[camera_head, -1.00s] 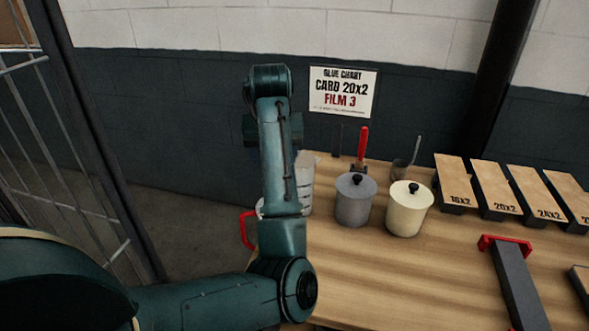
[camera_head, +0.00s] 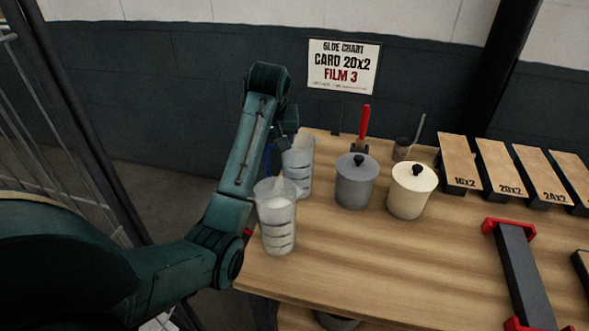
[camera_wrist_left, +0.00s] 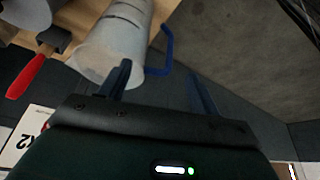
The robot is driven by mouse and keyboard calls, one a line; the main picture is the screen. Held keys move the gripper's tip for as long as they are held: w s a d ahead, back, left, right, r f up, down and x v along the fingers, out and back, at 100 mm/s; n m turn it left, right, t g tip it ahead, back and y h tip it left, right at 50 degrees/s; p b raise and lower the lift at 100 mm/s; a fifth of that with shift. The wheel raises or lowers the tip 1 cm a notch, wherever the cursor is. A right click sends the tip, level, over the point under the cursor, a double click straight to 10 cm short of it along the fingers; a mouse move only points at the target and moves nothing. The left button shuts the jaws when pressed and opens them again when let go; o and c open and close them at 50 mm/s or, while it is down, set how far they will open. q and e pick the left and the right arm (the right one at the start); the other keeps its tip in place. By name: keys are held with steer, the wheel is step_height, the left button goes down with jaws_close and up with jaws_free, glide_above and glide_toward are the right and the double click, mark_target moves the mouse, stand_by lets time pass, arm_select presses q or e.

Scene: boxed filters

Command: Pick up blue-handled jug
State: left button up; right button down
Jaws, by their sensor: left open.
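The blue-handled jug (camera_head: 299,172) is a clear, marked jug standing at the left back of the bench. Its blue handle (camera_head: 267,160) faces left, partly hidden by my arm. My left gripper (camera_head: 284,143) is just behind and above this jug, its fingers mostly hidden in the head view. In the left wrist view, the gripper (camera_wrist_left: 160,70) is open and empty. The blue handle (camera_wrist_left: 164,52) shows between the two fingertips in the picture, and the jug body (camera_wrist_left: 112,45) lies beside the left finger. Contact cannot be told. My right gripper is not in view.
A second jug (camera_head: 277,222), with a bit of red handle, stands in front near the bench's left edge. A grey lidded pot (camera_head: 355,184) and a cream lidded pot (camera_head: 409,192) stand to the right. Labelled boxes (camera_head: 457,160) line the back right.

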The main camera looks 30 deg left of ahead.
mark_target(289, 168)
arm_select(q)
steer(key=x, duration=0.6)
steer(key=shift+w+a+f, duration=0.1)
steer(key=shift+w+f, duration=0.05)
jaws_close()
stand_by(0.6)
